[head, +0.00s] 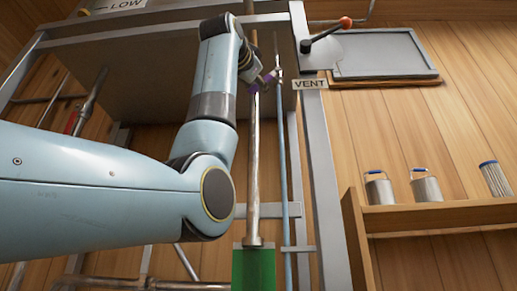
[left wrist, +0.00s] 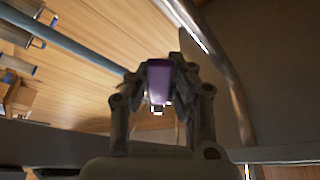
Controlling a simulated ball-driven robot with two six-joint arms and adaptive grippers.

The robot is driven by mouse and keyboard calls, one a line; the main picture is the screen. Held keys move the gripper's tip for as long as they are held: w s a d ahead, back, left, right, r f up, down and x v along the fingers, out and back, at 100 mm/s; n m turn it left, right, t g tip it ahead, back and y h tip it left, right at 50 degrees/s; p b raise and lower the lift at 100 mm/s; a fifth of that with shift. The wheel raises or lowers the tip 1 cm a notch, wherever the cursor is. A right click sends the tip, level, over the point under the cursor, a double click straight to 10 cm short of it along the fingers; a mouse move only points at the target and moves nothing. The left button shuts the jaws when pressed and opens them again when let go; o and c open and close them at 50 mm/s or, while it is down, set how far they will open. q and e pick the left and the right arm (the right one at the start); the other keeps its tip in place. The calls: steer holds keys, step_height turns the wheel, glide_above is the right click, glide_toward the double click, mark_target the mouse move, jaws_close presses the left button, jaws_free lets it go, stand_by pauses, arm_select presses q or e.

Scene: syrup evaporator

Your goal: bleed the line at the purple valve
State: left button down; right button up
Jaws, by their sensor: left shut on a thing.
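The purple valve handle (head: 269,77) is near the top of a vertical metal pipe (head: 254,160), under the large grey tank, and is partly covered by my gripper. In the left wrist view the purple handle (left wrist: 159,78) lies between the two dark fingers. My left gripper (head: 262,82) is shut on it; it also shows in the left wrist view (left wrist: 160,100). The valve body is mostly hidden, so I cannot tell how far it is turned. My right gripper is not in view.
A VENT label (head: 309,83) and a red-knobbed lever (head: 345,22) are right of the handle. A thin blue pipe (head: 284,180) runs close beside the vertical pipe. A green block (head: 253,270) is below. A wooden shelf (head: 440,216) holding cans stands at right.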

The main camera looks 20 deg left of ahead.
arm_select(q)
steer(key=c, duration=1.2)
jaws_free()
steer(key=shift+o, duration=0.2)
steer(key=v, duration=1.2)
steer(key=shift+f, duration=0.1)
